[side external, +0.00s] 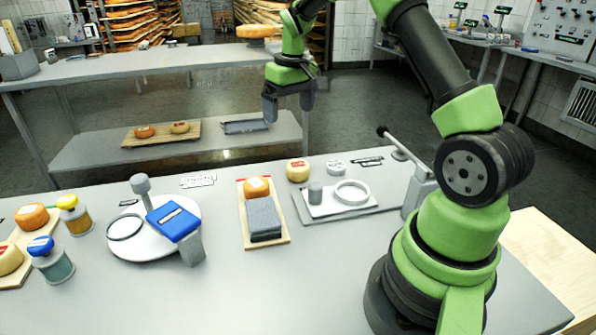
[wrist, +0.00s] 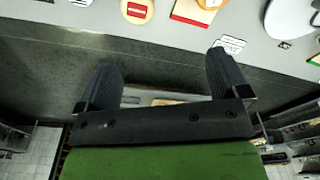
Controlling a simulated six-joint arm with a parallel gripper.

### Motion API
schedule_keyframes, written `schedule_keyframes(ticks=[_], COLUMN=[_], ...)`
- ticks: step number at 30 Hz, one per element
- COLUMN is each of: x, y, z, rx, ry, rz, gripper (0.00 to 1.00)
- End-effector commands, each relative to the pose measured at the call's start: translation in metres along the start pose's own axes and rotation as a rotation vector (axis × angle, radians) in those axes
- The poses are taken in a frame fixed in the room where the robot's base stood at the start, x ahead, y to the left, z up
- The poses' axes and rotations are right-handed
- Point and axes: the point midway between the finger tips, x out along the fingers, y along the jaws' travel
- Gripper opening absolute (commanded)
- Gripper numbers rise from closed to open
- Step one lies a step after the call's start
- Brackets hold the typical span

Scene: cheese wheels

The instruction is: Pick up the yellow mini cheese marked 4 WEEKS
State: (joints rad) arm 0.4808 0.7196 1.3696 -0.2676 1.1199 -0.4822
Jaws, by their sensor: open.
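A small yellow cheese (side external: 297,170) with a red label stands on the grey table near its far edge, just right of a wooden board. My gripper (side external: 289,105) is open and empty, above and behind the table's far edge, apart from the cheese. Its spread fingers show in the wrist view (wrist: 163,65).
An orange cheese (side external: 257,186) and a grey block (side external: 264,218) share the wooden board (side external: 276,242). A tray with a white ring (side external: 352,193) and a lever press (side external: 418,185) stand right. A blue-topped device (side external: 174,221) stands left. Bare table lies in front.

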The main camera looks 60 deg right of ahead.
Motion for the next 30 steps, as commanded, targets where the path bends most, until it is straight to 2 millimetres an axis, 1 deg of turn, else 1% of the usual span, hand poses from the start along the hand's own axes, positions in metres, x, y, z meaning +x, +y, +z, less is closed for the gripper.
schedule_keyframes(ticks=[1,3,6,9,16,23,30], x=[0.020,0.040,0.059,0.071,0.105,0.124,0.161], y=[0.013,0.025,0.038,0.044,0.044,0.043,0.041], z=[-0.003,-0.004,-0.004,-0.004,0.000,0.001,0.004], rx=[0.003,0.000,-0.004,-0.007,-0.009,-0.008,-0.008], ry=[-0.031,-0.060,-0.086,-0.099,-0.105,-0.102,-0.103], rz=[0.005,0.009,0.012,0.014,0.013,0.013,0.014], gripper=[0.93,0.93,0.93,0.93,0.93,0.93,0.93])
